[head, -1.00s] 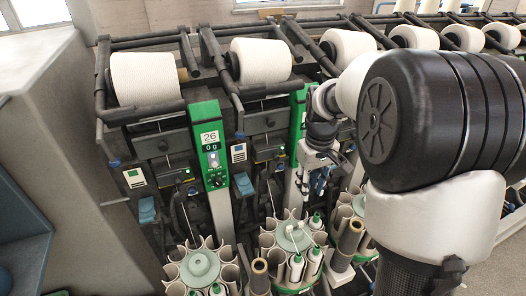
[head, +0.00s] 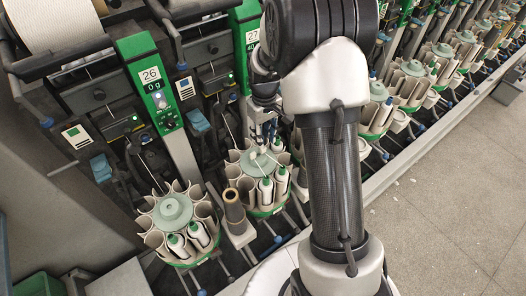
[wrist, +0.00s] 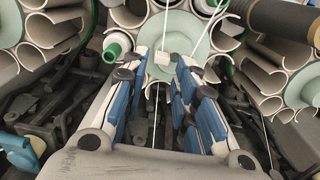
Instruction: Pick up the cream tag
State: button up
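A small cream block, which looks like the cream tag (wrist: 162,58), shows in the wrist view with a pale thread below it, in front of a pale green disc (wrist: 178,36). My gripper (wrist: 165,64) is open, with its blue-and-grey fingers spread to either side of the tag. Gaps show between the tag and both fingertips; I cannot tell how far beyond the tips it lies. In the head view my gripper (head: 268,128) is small and partly hidden by my arm, above the middle round magazine (head: 263,212). I cannot make out the tag clearly there.
Another round magazine (head: 177,262) with green-tipped bobbins stands to the left. A brown tube (head: 234,212) stands between the two. Green-and-white panels marked 26 (head: 150,78) and 27 rise behind. Several more magazines run to the right.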

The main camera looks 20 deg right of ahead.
jog(key=f+b, duration=0.2)
jog(key=f, duration=0.3)
jog(key=shift+a+f, duration=0.15)
jog(key=shift+a, duration=0.05)
jog(key=c, duration=0.4)
